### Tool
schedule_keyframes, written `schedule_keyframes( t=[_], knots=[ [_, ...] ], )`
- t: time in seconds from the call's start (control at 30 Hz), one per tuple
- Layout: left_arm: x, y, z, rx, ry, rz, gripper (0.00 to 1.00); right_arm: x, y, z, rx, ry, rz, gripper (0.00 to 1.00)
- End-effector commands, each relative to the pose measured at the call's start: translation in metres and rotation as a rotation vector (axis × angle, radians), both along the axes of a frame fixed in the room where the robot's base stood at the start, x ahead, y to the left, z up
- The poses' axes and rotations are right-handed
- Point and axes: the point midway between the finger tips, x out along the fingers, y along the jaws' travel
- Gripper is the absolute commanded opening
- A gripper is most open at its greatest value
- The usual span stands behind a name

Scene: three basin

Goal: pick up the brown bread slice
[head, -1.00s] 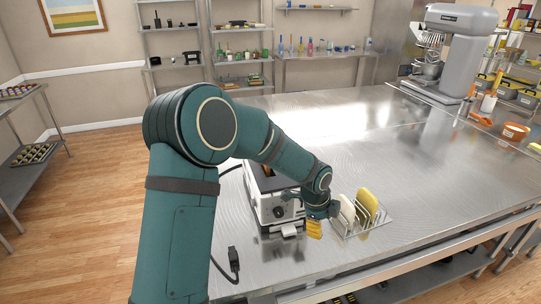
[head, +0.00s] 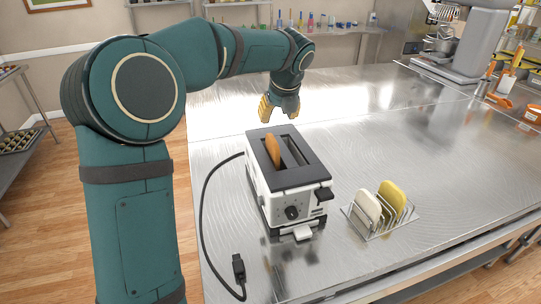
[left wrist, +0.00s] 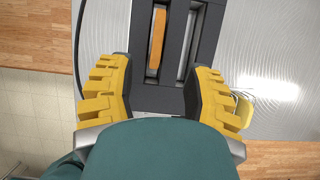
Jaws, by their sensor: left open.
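The brown bread slice (head: 273,150) stands upright in the left slot of the white and black toaster (head: 262,190), its top edge showing above the slot. In the left wrist view the slice (left wrist: 157,40) lies ahead of the fingers, in one of the toaster's two slots. The other slot looks empty. My left gripper (head: 279,108) is open and empty, pointing down above and behind the toaster in the head view. Its yellow-padded fingers are spread wide in the left wrist view (left wrist: 162,90). My right gripper is not in view.
A wire rack (head: 382,222) holding a white slice (head: 368,207) and a yellow slice (head: 393,198) stands right of the toaster. The toaster's black cord and plug (head: 239,266) lie near the table's left edge. The metal table (head: 400,130) is clear behind the rack.

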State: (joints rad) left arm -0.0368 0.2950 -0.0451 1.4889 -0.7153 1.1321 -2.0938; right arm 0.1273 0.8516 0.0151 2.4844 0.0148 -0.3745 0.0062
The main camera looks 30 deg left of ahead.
Motion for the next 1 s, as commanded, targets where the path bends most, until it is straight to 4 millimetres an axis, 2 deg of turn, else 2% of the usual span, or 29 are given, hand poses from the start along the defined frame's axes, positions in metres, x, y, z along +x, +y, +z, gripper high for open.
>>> schedule_keyframes(
  t=[0.3, 0.43, 0.67, 1.0],
  knots=[
    [0.015, 0.018, -0.055, 0.000, 0.005, 0.002, 0.50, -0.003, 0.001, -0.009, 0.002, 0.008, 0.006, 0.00],
    [0.019, 0.023, -0.068, -0.001, 0.002, 0.002, 0.50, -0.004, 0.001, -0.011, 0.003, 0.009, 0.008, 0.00],
    [0.021, 0.025, -0.078, 0.000, 0.003, 0.001, 0.50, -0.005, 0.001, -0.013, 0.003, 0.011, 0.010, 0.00],
    [0.029, 0.038, -0.119, -0.001, 0.003, 0.002, 0.50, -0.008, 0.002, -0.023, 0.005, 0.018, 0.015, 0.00]
  ],
)
